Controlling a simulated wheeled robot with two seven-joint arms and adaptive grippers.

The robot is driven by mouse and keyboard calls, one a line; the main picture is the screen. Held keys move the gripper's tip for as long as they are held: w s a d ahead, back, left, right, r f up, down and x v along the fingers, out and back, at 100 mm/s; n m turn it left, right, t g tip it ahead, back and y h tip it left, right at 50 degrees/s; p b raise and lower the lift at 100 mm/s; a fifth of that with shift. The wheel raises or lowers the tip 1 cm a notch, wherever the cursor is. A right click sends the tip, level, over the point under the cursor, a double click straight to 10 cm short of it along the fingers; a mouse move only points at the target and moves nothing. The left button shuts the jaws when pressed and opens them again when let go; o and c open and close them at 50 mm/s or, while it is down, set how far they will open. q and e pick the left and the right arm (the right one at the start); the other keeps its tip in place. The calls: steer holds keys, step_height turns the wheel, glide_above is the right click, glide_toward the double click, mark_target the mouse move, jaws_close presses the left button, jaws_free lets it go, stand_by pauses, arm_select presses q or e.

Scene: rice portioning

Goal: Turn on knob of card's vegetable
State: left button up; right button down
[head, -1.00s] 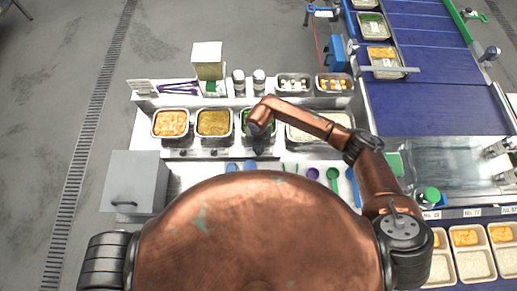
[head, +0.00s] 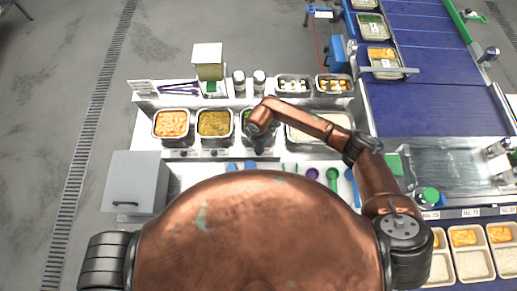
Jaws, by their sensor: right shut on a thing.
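Three food pans stand in a row on the counter: an orange one (head: 172,123), an olive-green one (head: 214,122) and a bright green one (head: 245,117). The bright green pan is partly hidden by my right arm. Small knobs sit on the front edge below the pans, at the left (head: 183,153) and middle (head: 214,153). My right gripper (head: 259,151) points down in front of the green pan. It is shut on what looks like that pan's knob, which it hides. My left gripper is out of view.
A wide pan of rice (head: 318,127) lies right of my gripper. Coloured utensils, including a green scoop (head: 332,174), lie in front. Shakers (head: 239,80) and small trays (head: 293,84) stand behind. A grey box (head: 137,183) is at left, a blue conveyor (head: 430,100) at right.

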stand_by(0.4)
steer(key=c, duration=2.1)
jaws_free()
step_height(320, 180, up, 12)
